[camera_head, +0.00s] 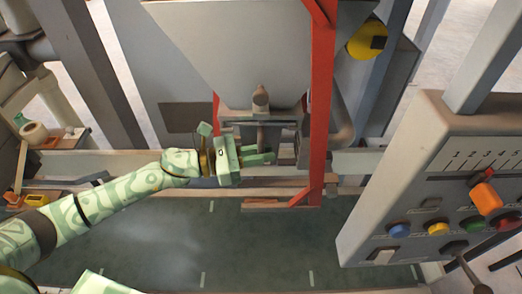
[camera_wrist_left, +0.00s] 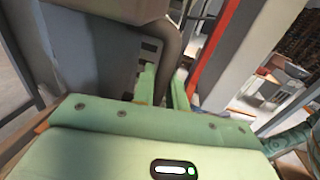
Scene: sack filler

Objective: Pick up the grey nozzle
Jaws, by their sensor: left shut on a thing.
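The grey nozzle (camera_head: 262,137) hangs as a short upright pipe under the hopper's spout (camera_head: 261,99). My left gripper (camera_head: 268,157) reaches in from the left, low on the nozzle, and is shut on it. The contact is partly hidden by the fingers. In the left wrist view, the two green fingers (camera_wrist_left: 163,88) point away from me with a gap between them. My right gripper is not in view.
A grey hopper (camera_head: 235,45) stands above, with a red post (camera_head: 322,100) just right of my left gripper. A control panel (camera_head: 440,185) with coloured buttons and an orange-handled lever fills the right. The dark green floor (camera_head: 250,240) in front is clear.

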